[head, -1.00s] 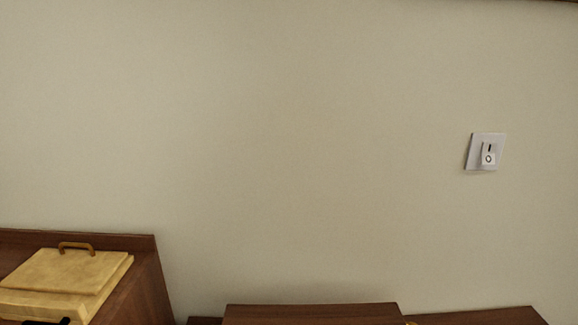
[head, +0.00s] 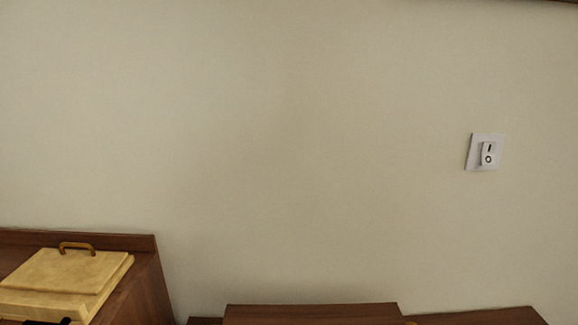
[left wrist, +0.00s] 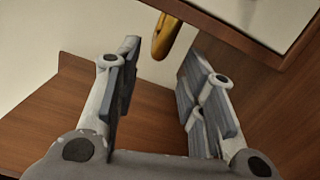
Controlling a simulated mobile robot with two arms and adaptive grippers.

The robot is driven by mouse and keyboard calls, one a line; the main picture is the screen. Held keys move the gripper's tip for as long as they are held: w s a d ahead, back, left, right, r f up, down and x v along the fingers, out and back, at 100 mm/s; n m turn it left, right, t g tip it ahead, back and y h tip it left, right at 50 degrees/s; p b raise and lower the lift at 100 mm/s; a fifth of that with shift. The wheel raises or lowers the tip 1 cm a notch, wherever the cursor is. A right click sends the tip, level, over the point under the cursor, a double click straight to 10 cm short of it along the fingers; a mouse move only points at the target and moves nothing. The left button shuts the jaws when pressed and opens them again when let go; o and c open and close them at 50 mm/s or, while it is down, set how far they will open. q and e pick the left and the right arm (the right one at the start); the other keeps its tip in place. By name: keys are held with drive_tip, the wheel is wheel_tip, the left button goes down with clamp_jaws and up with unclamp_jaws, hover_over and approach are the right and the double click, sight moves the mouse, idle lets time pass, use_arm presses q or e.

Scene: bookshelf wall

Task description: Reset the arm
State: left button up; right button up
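My left gripper (left wrist: 160,95) shows in the left wrist view with its two grey fingers spread apart and nothing between them. It is over a brown wooden surface (left wrist: 60,140), with wooden panels to the right. A yellow curved handle or hook (left wrist: 166,36) is beyond the fingertips, apart from them. Neither gripper can be made out in the head view, and my right gripper is not seen.
In the head view, a white wall switch (head: 486,152) is on the beige wall at right. A yellow box with a handled lid (head: 65,272) sits on a brown wooden unit (head: 150,285) at lower left. Low wooden furniture (head: 310,314) runs along the bottom. The wall between is bare.

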use_arm(q)
drive_tip(key=w, duration=0.7)
drive_tip(key=shift+w+d+r, duration=0.2)
drive_tip(key=shift+w+d, duration=0.1)
drive_tip(key=shift+w, duration=0.1)
drive_tip(key=shift+f, duration=0.25)
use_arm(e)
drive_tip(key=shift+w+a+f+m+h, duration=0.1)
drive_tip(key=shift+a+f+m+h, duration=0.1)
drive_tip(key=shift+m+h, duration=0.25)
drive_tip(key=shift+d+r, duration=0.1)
